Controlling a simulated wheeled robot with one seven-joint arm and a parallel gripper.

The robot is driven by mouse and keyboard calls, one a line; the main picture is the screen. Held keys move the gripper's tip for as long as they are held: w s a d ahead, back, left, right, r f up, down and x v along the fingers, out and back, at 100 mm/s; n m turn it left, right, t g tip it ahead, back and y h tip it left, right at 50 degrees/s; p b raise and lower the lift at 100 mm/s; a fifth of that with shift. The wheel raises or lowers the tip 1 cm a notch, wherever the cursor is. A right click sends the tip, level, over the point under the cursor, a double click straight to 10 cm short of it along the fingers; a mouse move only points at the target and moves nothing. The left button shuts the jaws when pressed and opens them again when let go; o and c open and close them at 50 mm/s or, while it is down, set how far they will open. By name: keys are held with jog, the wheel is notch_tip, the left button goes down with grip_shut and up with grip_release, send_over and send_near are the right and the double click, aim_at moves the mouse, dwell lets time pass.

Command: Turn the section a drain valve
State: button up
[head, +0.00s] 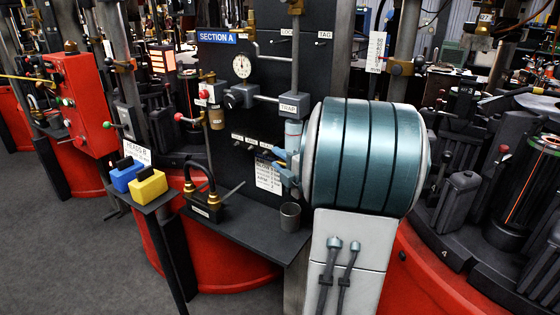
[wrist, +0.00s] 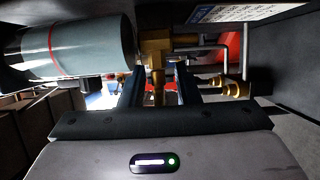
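In the wrist view a grey-blue cylinder with a red line (wrist: 70,48) lies sideways and joins a brass fitting (wrist: 156,46). A brass stem (wrist: 158,90) shows between my fingers; this appears to be the drain valve. My gripper (wrist: 160,85) has its two dark fingers apart, one on each side of the stem, with gaps visible.
A dark shelf (head: 245,232) runs below the panel, with a grey cup (head: 290,217) and a black padlock-shaped piece (head: 203,195). Brass fittings (wrist: 232,88) and thin pipes lie right of my fingers.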

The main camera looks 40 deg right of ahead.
grip_shut()
jog(key=shift+r+g+p, duration=0.1)
jog(key=shift+g+p, duration=0.2)
jog(key=shift+p, duration=0.1)
jog(key=n+g+p, duration=0.1)
jog(key=g+p, duration=0.2)
jog(key=p, duration=0.1)
jog(key=shift+p, duration=0.4)
jog(key=g+p, duration=0.2)
jog(key=p, duration=0.1)
jog(key=n+g+h+p, duration=0.1)
jog(key=g+p, duration=0.1)
jog(key=p, duration=0.2)
jog(key=n+g+p, duration=0.1)
jog(key=p, duration=0.3)
jog(key=shift+s+f+g+h, duration=0.3)
jog(key=shift+f+g, duration=0.1)
jog(key=g+p, duration=0.1)
jog(key=p, duration=0.1)
jog(key=shift+d+f+p, duration=0.1)
jog(key=shift+f+p, duration=0.05)
jog(key=shift+p, duration=0.2)
jog(key=shift+s+f+g+h+p, duration=0.1)
jog(key=shift+f+g+h+p, duration=0.2)
jog(key=shift+p, duration=0.35)
